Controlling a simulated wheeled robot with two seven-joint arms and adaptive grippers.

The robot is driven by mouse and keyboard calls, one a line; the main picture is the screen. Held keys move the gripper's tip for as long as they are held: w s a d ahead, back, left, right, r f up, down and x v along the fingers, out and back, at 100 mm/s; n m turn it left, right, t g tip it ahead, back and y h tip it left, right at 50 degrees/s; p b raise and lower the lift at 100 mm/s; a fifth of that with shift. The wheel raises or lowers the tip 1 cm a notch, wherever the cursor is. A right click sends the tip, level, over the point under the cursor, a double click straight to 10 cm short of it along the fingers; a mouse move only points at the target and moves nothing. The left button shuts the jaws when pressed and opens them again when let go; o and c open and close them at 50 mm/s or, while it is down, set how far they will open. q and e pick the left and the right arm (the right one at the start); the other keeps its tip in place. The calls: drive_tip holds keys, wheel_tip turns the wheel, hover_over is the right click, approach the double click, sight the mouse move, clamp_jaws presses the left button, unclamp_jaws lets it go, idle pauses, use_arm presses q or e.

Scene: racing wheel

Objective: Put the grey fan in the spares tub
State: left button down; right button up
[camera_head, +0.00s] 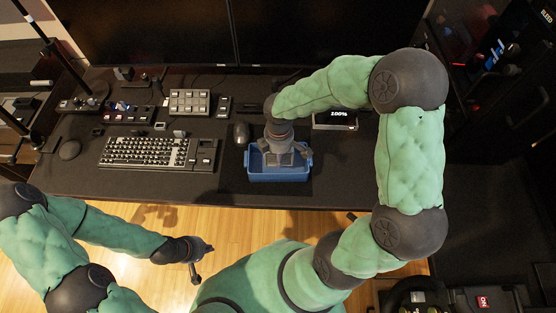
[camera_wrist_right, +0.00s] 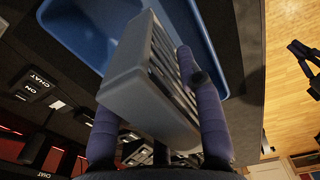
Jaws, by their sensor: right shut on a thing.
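The grey fan (camera_wrist_right: 140,95), a boxy piece with slats along one side, is held between the two fingers of my right gripper (camera_wrist_right: 148,85) in the right wrist view. My right gripper (camera_head: 284,156) is shut on it. In the head view the gripper is over the blue spares tub (camera_head: 280,177), and it mostly hides the fan there. The tub's blue inside also shows behind the fan in the right wrist view (camera_wrist_right: 82,32). I cannot tell the fan's exact height over the tub. My left gripper (camera_head: 197,265) hangs in front of the desk, apart from everything, its jaw state unclear.
A dark mouse (camera_head: 242,132) stands just behind and left of the tub. A keyboard (camera_head: 145,152) and a button pad (camera_head: 190,101) lie further left. A small display (camera_head: 337,118) reading 100% stands behind right. Large monitors (camera_head: 150,32) line the back.

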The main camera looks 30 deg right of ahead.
drive_tip(key=shift+w+d+f, duration=0.25)
drive_tip(key=shift+w+f, duration=0.25)
drive_tip(key=shift+f, duration=0.15)
drive_tip(key=shift+w+f+b, duration=0.2)
drive_tip(key=shift+f+b, duration=0.6)
drive_tip(key=shift+f, duration=0.9)
drive_tip(key=shift+f, duration=0.15)
drive_tip(key=o, duration=1.2)
wheel_tip(320, 180, up, 12)
drive_tip(key=p, duration=0.4)
drive_tip(key=shift+r, duration=0.2)
